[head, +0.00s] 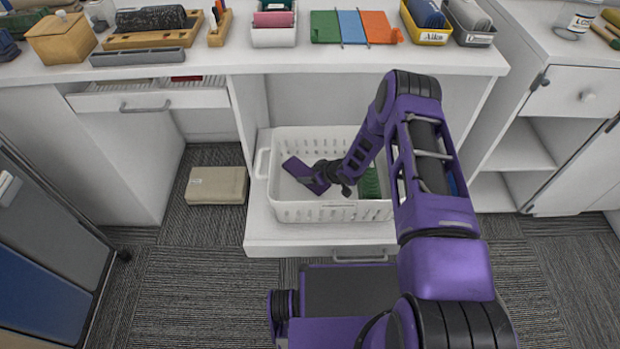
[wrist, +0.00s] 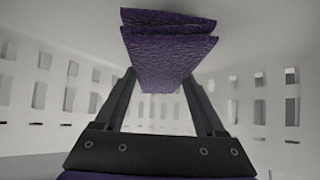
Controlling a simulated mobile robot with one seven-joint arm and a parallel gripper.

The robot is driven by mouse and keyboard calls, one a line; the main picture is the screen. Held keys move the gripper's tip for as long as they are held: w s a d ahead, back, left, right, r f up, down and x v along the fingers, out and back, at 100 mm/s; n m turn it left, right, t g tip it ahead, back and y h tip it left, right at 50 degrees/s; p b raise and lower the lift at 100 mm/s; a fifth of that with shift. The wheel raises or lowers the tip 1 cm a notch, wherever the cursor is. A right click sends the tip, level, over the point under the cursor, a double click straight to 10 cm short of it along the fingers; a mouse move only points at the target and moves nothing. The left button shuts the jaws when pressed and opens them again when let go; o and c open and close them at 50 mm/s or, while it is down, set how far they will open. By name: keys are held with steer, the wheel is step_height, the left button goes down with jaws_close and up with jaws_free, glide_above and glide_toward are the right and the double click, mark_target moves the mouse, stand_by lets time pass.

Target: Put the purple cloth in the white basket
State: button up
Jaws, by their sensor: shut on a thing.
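The purple cloth (head: 306,175) is folded into a flat rectangle and held tilted by my gripper (head: 334,174). In the wrist view the cloth (wrist: 165,50) sits between the two fingers of my gripper (wrist: 162,85), its folded layers showing. The white basket (head: 318,211) has slotted walls and stands on a low pull-out surface under the desk. My gripper and the cloth are over or within the basket's opening. The basket walls (wrist: 60,90) surround the cloth in the wrist view. Whether the cloth touches the basket floor cannot be told.
A green item (head: 370,182) lies in the basket's right part, partly behind my arm. A beige box (head: 217,186) is on the carpet to the left. The desk top (head: 300,62) above holds trays and folded cloths. A white cabinet (head: 570,95) stands at right.

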steer(key=shift+f, duration=0.85)
steer(key=shift+f, duration=0.1)
steer(key=o, duration=1.3)
steer(key=p+v, duration=0.1)
steer(key=v, duration=0.6)
steer(key=shift+s+d+r, duration=0.1)
steer(key=shift+r, duration=0.2)
